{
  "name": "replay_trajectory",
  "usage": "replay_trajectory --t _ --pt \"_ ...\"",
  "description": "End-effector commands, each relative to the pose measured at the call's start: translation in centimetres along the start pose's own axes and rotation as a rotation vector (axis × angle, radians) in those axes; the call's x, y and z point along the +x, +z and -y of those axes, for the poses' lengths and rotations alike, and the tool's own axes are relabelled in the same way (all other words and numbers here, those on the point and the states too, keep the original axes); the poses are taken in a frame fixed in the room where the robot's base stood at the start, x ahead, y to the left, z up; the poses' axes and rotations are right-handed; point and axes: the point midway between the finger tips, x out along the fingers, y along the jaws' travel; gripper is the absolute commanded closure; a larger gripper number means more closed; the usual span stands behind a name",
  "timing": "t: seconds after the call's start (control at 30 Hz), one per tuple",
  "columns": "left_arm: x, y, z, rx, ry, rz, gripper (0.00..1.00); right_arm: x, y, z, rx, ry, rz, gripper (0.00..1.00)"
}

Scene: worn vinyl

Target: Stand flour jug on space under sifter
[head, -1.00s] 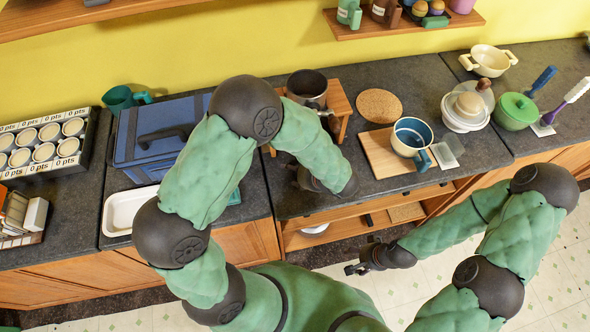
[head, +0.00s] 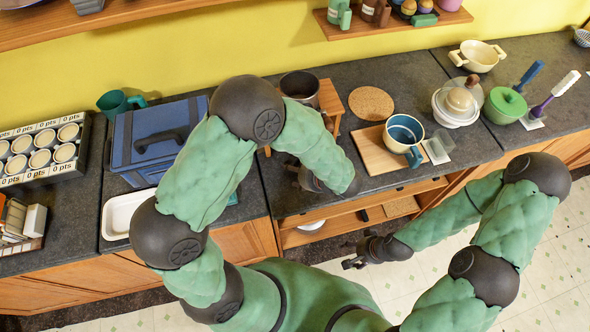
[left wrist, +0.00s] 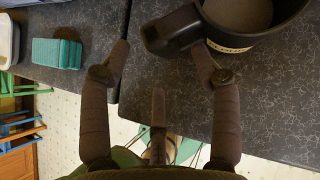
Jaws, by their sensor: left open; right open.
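The sifter (head: 300,84), a grey metal cup with a dark handle, sits on a small wooden stand (head: 333,97) at the back of the counter. My left forearm hides most of the space under it. In the left wrist view, a dark jug (left wrist: 262,40) with a pale band, apparently the flour jug, stands at the upper right. Its blocky handle points left. My left gripper (left wrist: 160,48) is open, its fingertips around the handle's near side; contact is unclear. In the head view, my arm hides the jug. My right gripper (head: 354,259) is open and empty, in front of the counter.
A blue box (head: 150,140) and white tray (head: 124,212) stand left. A round cork mat (head: 371,103), a wooden board (head: 374,152) and a blue-lined cup (head: 404,132) are right of the stand. A teal block (left wrist: 57,53) lies left of my left gripper.

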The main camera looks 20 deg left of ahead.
Motion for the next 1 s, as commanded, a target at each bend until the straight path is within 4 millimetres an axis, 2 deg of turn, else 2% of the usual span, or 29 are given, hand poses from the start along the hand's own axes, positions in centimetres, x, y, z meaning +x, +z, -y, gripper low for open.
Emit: replay_trajectory --t 1.0 --pt "-3.5 0.1 0.0 0.0 -0.001 0.0 0.37 -2.0 0.1 0.7 0.0 0.0 0.0 0.37"
